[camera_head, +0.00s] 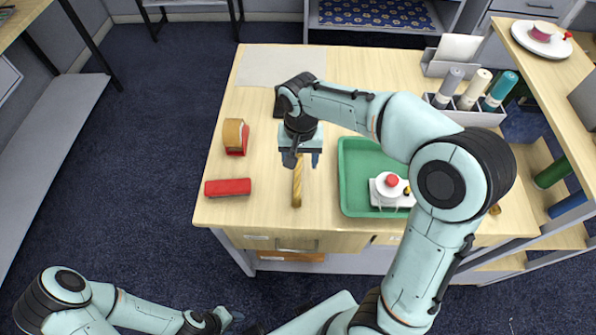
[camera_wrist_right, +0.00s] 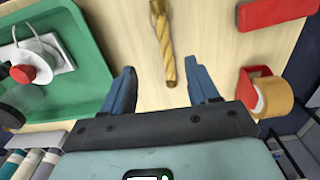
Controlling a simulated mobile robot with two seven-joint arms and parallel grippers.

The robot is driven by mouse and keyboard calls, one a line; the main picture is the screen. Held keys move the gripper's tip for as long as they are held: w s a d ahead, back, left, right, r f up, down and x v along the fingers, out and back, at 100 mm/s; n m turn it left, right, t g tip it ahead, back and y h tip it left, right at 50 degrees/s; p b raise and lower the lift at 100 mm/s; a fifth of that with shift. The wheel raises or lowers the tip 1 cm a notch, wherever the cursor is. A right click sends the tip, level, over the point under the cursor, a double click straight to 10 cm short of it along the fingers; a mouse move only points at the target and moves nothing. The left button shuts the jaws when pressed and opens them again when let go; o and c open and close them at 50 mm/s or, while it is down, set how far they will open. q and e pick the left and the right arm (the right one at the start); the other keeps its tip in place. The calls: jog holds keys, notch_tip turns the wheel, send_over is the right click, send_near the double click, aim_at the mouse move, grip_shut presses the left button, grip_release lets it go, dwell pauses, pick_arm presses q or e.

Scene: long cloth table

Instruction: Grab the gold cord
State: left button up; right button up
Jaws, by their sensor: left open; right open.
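The gold cord (camera_head: 297,186) is a thin twisted gold length lying on the wooden table near its front edge. It also shows in the right wrist view (camera_wrist_right: 163,42), running from the top edge to between my fingers. My right gripper (camera_head: 303,160) is open above the table at the cord's far end. In its wrist view the two blue fingertips (camera_wrist_right: 163,74) stand on either side of the cord's end, apart from it. My left gripper (camera_head: 236,318) is open and empty, low in front of the table.
A green tray (camera_head: 343,184) with a white device with a red knob (camera_head: 391,189) is right of the cord. A red block (camera_head: 228,187) and a tape dispenser (camera_head: 235,136) are left. A bottle rack (camera_head: 465,115) stands at the back right.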

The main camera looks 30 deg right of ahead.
send_over(297, 185)
jog(key=f, duration=0.5)
jog(key=shift+s+d, duration=0.3)
jog(key=shift+d, duration=0.05)
jog(key=shift+w+a+f, duration=0.15)
jog(key=shift+f, duration=1.45)
jog(key=shift+w+a+f, duration=0.15)
jog(key=shift+f, duration=1.45)
grip_shut()
